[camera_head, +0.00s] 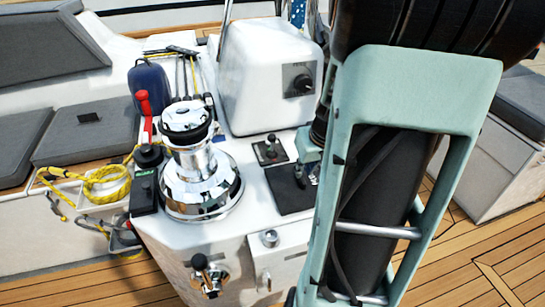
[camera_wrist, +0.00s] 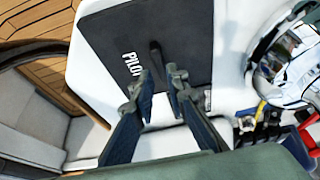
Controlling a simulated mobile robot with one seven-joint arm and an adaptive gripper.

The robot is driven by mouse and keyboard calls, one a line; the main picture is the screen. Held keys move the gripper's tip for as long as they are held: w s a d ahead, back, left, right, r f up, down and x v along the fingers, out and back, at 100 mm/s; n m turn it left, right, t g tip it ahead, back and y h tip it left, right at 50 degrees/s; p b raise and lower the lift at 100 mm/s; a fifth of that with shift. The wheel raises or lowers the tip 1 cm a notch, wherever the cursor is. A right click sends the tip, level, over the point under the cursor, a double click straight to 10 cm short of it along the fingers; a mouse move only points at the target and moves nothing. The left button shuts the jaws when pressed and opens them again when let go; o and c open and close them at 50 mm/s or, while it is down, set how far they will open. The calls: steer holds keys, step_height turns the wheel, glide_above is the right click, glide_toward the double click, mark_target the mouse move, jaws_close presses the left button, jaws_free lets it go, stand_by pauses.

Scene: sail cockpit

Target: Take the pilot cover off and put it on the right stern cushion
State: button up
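The pilot cover is a flat dark panel lettered PILOT. It lies on the white console, and the wrist view shows most of it (camera_wrist: 105,35). In the head view its dark surface (camera_head: 287,197) is partly hidden behind my arm. A dark raised handle (camera_wrist: 155,50) stands near its middle. My gripper (camera_wrist: 157,76) is open over the cover, its two fingertips apart on either side of the handle's near end. I cannot tell whether they touch it. In the head view my gripper (camera_head: 305,172) is partly hidden. A dark grey cushion (camera_head: 527,95) lies on the right-hand bench.
A chrome winch (camera_head: 200,170) stands left of the cover, with a red-handled lever (camera_head: 144,108) beyond. A white housing (camera_head: 265,75) rises behind it. Yellow rope (camera_head: 105,185) hangs at the left. Dark cushions (camera_head: 85,135) line the left bench. The wooden floor (camera_head: 480,255) is clear at right.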

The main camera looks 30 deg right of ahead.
mark_target(300, 181)
steer(key=x, duration=0.4)
steer(key=shift+w+d+f+b, duration=0.1)
steer(key=shift+f+b, duration=0.15)
steer(key=shift+b, duration=0.15)
jaws_close()
steer(key=shift+r, duration=0.1)
